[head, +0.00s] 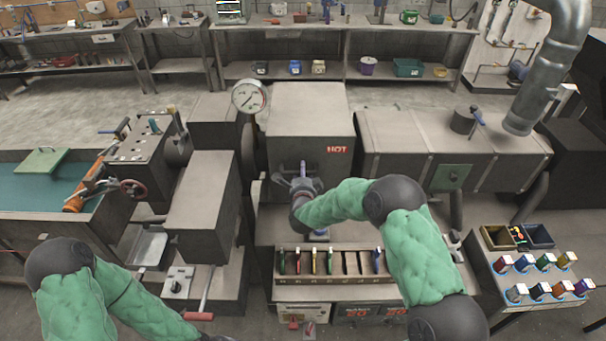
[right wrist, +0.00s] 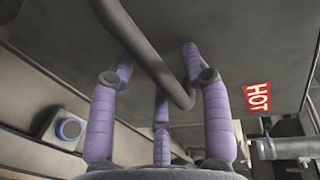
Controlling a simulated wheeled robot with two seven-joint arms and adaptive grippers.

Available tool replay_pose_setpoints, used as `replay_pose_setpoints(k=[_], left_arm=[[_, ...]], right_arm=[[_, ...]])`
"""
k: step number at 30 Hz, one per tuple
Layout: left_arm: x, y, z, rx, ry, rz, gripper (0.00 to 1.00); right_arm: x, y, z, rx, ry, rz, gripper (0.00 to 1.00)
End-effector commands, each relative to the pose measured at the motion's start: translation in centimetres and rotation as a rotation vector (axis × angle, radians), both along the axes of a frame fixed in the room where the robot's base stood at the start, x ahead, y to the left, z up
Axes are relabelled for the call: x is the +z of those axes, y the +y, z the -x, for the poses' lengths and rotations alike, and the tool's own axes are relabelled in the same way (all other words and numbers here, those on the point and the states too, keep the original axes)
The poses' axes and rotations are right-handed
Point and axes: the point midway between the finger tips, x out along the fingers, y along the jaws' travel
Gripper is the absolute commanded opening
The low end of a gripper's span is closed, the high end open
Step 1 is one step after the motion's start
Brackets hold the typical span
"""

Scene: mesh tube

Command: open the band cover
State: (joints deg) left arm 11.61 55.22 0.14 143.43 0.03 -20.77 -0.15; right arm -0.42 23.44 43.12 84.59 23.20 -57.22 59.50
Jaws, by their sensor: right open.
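The band cover appears to be the grey box-like housing (head: 310,108) with a red HOT label (head: 338,150) at the centre of the head view. Its front face looks closed. My right gripper (head: 303,180) is at the front of this housing, below and left of the label. In the right wrist view, my right gripper's purple padded fingers (right wrist: 160,85) are spread open around a bent dark bar handle (right wrist: 148,50). I cannot tell whether any finger touches the bar. My left arm is at the lower left of the head view; its gripper is out of frame.
A pressure gauge (head: 249,96) stands left of the housing, and a long duct (head: 430,145) runs to its right. A side table with coloured containers (head: 540,290) stands at the right.

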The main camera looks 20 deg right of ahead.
Motion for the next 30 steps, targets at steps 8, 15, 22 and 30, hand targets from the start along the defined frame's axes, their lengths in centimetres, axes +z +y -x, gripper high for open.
replay_pose_setpoints(k=[8,15,22,30], left_arm=[[0.0,0.0,0.0,0.0,0.0,0.0,0.4],[-0.2,0.0,0.0,0.0,0.0,0.0,0.4],[-1.9,0.0,0.0,0.0,0.0,0.0,0.4],[-5.8,0.0,0.0,0.0,0.0,0.0,0.4]], right_arm=[[0.0,0.0,0.0,0.0,0.0,0.0,0.0],[0.0,-0.3,0.1,-0.001,0.0,-0.001,0.0],[-0.3,-3.0,0.8,-0.006,-0.002,0.0,0.0],[-0.5,-9.0,2.6,-0.01,-0.004,0.0,0.0]])
